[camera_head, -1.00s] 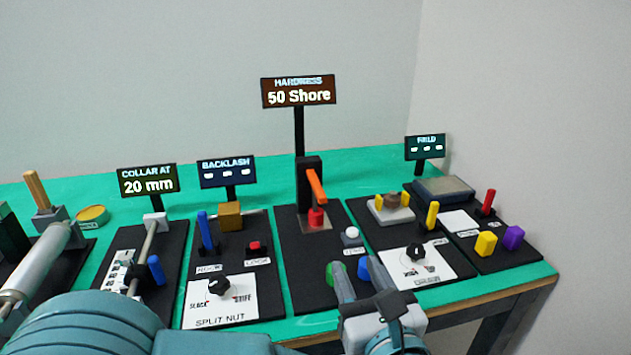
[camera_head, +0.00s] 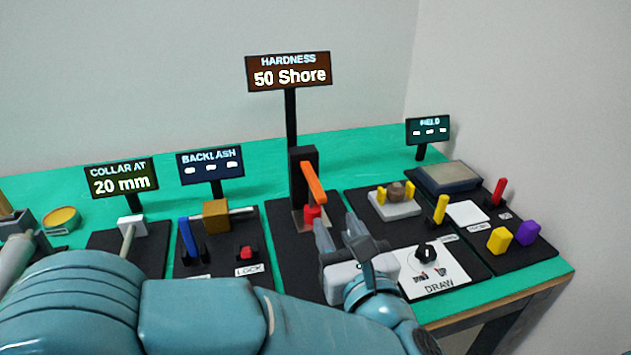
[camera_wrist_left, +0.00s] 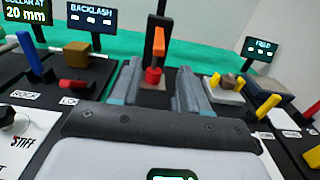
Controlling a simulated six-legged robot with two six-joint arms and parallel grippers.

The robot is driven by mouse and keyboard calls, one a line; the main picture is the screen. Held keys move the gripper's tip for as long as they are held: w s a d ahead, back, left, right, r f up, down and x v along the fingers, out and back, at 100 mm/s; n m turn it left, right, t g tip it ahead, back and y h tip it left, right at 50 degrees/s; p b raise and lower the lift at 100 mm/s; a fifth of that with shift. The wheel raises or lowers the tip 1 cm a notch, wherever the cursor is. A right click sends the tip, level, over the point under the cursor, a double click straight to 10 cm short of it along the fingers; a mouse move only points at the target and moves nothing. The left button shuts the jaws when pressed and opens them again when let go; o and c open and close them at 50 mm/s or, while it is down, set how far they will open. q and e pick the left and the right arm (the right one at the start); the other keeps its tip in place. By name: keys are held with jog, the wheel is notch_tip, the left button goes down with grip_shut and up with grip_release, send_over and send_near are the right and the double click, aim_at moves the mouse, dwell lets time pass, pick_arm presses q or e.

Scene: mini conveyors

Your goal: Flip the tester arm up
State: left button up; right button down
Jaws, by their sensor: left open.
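The hardness tester has a black post, an orange arm (camera_head: 313,182) and a red piece (camera_head: 312,214) under the arm's lower end. The orange arm slants down to the right from the post. It also shows in the left wrist view (camera_wrist_left: 159,42), ahead between the fingers. My left gripper (camera_head: 335,222) is open and empty, just in front of the red piece and below the arm, apparently not touching the arm. It also shows in the left wrist view (camera_wrist_left: 158,85). The sign (camera_head: 289,73) above reads "50 Shore". My right gripper is not in view.
Green bench shows behind.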

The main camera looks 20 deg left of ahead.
aim_at(317, 185)
pick_arm(q)
jog(key=p+x, duration=0.1)
jog(key=x, duration=1.1)
jog(key=shift+a, duration=0.1)
grip_shut()
